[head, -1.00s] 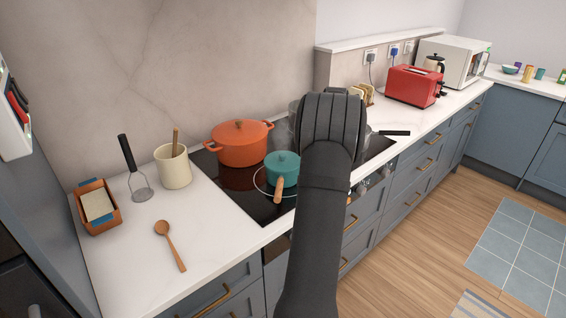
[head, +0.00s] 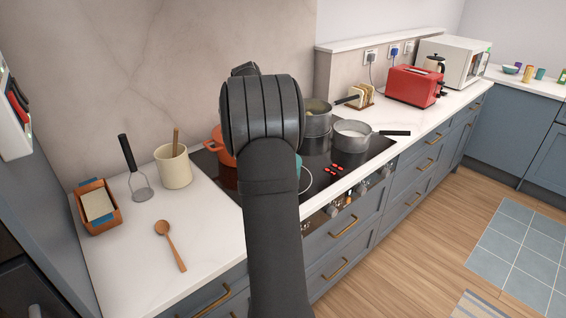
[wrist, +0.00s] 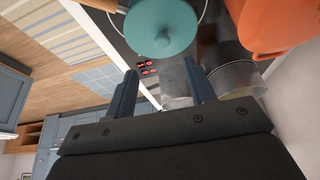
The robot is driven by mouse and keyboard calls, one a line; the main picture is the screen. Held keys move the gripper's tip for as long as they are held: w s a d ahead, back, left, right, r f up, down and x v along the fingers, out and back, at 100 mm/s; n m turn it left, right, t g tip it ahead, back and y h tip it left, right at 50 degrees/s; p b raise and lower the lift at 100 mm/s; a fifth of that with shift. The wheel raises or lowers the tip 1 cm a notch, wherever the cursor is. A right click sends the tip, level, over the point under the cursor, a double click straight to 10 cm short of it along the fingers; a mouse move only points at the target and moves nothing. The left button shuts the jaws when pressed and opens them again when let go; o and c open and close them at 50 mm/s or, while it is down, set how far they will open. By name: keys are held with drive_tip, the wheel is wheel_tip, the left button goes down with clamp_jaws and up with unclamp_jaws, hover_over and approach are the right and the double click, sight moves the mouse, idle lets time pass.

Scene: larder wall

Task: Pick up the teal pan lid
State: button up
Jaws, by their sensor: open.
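The teal pan lid (wrist: 162,27) sits on its small pan on the hob, near the top middle of the wrist view, with a round knob at its centre. In the head view my arm hides nearly all of it; only a sliver of teal shows beside the arm. My gripper (wrist: 158,84) is open and empty, its two blue-grey fingers apart below the lid in the wrist view and not touching it. In the head view the fingers are hidden behind my arm.
The orange pot (head: 222,146) stands left of my arm, partly hidden, and close to the lid in the wrist view. Two steel pans (head: 352,135) (head: 317,118) stand to the right. A utensil crock (head: 173,167) and wooden spoon (head: 170,245) are on the left counter.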

drive_tip(key=x, duration=1)
drive_tip(key=shift+w+a+r, duration=0.1)
drive_tip(key=shift+w, duration=0.1)
clamp_jaws()
drive_tip(key=shift+r, duration=0.1)
